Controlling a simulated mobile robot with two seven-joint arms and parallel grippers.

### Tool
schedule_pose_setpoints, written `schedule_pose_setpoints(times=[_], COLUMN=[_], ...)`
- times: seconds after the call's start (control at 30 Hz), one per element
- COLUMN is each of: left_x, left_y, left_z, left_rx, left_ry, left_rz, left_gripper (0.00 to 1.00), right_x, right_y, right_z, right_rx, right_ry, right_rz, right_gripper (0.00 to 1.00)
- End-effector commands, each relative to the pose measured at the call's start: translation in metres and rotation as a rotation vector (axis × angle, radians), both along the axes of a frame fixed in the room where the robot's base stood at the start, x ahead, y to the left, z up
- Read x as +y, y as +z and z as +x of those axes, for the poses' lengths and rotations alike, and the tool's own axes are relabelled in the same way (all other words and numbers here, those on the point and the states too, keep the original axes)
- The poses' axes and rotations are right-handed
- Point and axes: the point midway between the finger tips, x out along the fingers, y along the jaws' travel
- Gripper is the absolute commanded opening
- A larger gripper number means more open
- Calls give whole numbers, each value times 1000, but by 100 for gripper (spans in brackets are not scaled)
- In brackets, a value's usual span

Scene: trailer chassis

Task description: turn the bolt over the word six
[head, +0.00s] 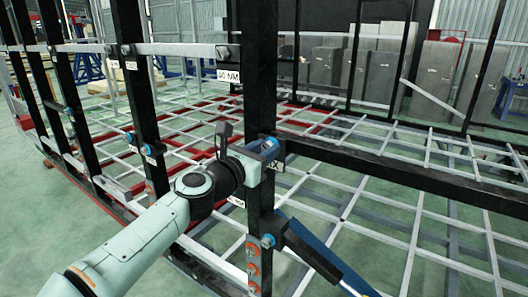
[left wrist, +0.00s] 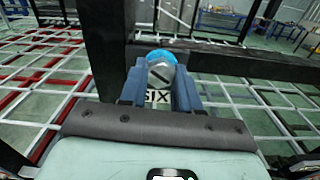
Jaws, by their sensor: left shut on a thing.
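The bolt (left wrist: 160,70) has a grey hex head with a dark slot and a blue ring around it. It sits on the black upright post (head: 261,90). The white label (left wrist: 157,97) reading SIX is just below it, partly covered by my gripper; only its end shows in the head view (head: 279,167). My left gripper (head: 264,149) reaches the post from the left; its blue fingers (left wrist: 161,88) lie on both sides of the bolt head, shut on it. In the head view the fingers mostly hide the bolt. My right gripper is not in view.
Another blue-ringed bolt (head: 268,241) is lower on the same post, beside a slanting black and blue bar (head: 312,253). Orange-ringed bolts (head: 252,268) are below. More black posts (head: 133,90) stand left. A white grid (head: 400,215) stretches behind.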

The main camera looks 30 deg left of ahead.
Motion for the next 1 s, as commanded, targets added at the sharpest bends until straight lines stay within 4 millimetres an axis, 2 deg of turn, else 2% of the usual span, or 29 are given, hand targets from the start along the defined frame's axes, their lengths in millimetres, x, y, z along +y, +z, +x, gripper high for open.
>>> schedule_pose_setpoints(times=[1.0], left_x=[0], left_y=[-3], left_z=[0], left_rx=[-72], left_ry=[-6], left_rz=[964], left_gripper=[1], right_x=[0], right_y=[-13], right_z=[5], right_rx=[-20], right_ry=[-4], right_rz=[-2], right_gripper=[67])
